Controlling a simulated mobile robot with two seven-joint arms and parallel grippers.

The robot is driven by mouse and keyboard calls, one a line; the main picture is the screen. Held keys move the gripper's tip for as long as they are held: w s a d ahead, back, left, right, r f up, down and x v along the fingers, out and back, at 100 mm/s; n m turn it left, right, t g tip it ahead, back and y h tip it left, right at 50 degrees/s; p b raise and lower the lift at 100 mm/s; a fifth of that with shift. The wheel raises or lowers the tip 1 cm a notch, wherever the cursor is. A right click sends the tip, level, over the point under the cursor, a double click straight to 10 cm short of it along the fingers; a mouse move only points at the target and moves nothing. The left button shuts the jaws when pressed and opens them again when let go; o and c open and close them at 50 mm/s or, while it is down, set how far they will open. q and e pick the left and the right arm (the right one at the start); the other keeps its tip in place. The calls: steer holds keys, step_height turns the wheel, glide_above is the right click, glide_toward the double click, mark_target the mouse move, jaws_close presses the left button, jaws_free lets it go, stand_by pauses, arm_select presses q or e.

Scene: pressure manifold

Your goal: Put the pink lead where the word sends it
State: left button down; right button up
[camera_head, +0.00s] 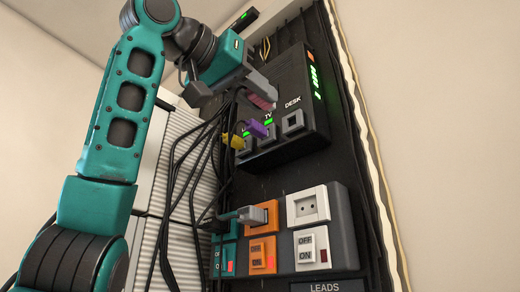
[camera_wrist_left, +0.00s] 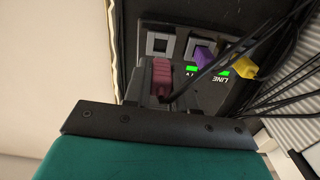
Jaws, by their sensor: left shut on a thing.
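My left gripper (camera_head: 256,90) is shut on the pink lead (camera_head: 262,102), held in front of the black box (camera_head: 312,135) on the wall panel. In the left wrist view the ribbed pink plug (camera_wrist_left: 162,72) sits between my fingers (camera_wrist_left: 152,82), apart from the panel. The DESK socket (camera_head: 293,122) is empty; it also shows in the wrist view (camera_wrist_left: 160,43). A purple plug (camera_head: 256,129) is at the TV socket (camera_head: 267,142). A yellow plug (camera_head: 235,141) is at the LINE socket. Green lights show by TV and LINE. My right gripper is out of view.
Several black cables (camera_head: 190,165) hang left of the box. Below are an orange outlet (camera_head: 263,254) with a grey plug (camera_head: 240,215), a white outlet (camera_head: 308,205), a teal outlet (camera_head: 228,258) and a LEADS sign (camera_head: 325,287). A white radiator-like unit (camera_head: 180,150) stands at left.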

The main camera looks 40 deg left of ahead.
arm_select(q)
steer(key=shift+w, duration=1.25)
steer(key=shift+w+d+p, duration=0.15)
steer(key=shift+w+p, duration=0.2)
steer(key=shift+w, duration=0.8)
steer(key=shift+w+d, duration=0.1)
steer(key=shift+w, duration=0.45)
stand_by(0.8)
steer(key=c, duration=0.8)
jaws_free()
steer(key=shift+c, duration=0.2)
steer(key=s+a+b, duration=0.1)
steer(key=s+b, duration=0.1)
steer(key=s, duration=1.1)
